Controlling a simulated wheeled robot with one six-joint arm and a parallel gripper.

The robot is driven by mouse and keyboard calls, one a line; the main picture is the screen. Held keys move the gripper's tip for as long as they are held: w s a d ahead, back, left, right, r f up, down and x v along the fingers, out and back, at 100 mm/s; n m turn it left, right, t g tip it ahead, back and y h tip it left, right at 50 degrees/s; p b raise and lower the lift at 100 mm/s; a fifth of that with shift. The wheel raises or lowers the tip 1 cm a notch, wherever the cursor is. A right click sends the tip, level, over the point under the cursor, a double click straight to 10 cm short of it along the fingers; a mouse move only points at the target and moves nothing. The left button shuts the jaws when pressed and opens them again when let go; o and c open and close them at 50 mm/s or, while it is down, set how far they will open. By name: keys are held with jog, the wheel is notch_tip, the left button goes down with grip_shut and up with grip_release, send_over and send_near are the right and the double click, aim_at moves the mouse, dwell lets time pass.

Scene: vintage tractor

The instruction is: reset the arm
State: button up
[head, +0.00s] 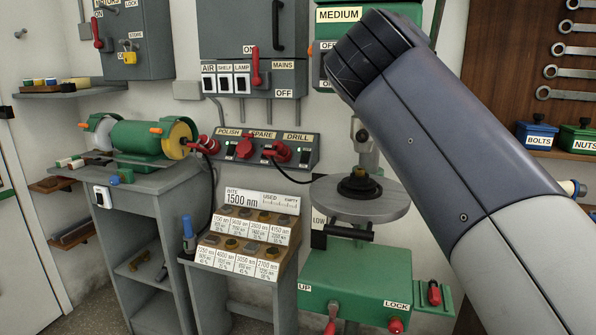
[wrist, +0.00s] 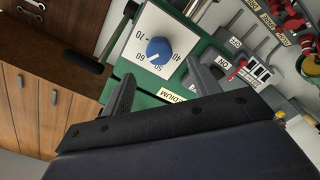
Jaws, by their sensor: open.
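My gripper (wrist: 162,72) shows in the wrist view with its two dark fingers apart and nothing between them. Beyond the fingertips is a white dial plate with a blue knob (wrist: 159,50), on a green housing marked MEDIUM. I cannot tell whether the fingers touch the housing. In the head view my arm rises from the lower right to a dark joint in front of the green drill press head (head: 331,50). My gripper is hidden there.
A round drill table (head: 330,198) stands below my arm. A socket box (head: 240,150) with red plugs is on the wall. A grey stand with a rack of bits (head: 262,222) and a bench grinder (head: 135,137) are left. Wrenches (head: 570,74) hang right.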

jog(key=w+d+n+p, duration=0.1)
jog(key=w+n+p, duration=0.2)
jog(key=n+p, duration=0.6)
jog(key=w+d+n+p, duration=0.1)
jog(key=w+n+p, duration=0.3)
jog(key=n+p, duration=0.5)
jog(key=shift+d+n, duration=0.15)
jog(key=shift+n, duration=2.15)
jog(key=shift+s, duration=0.1)
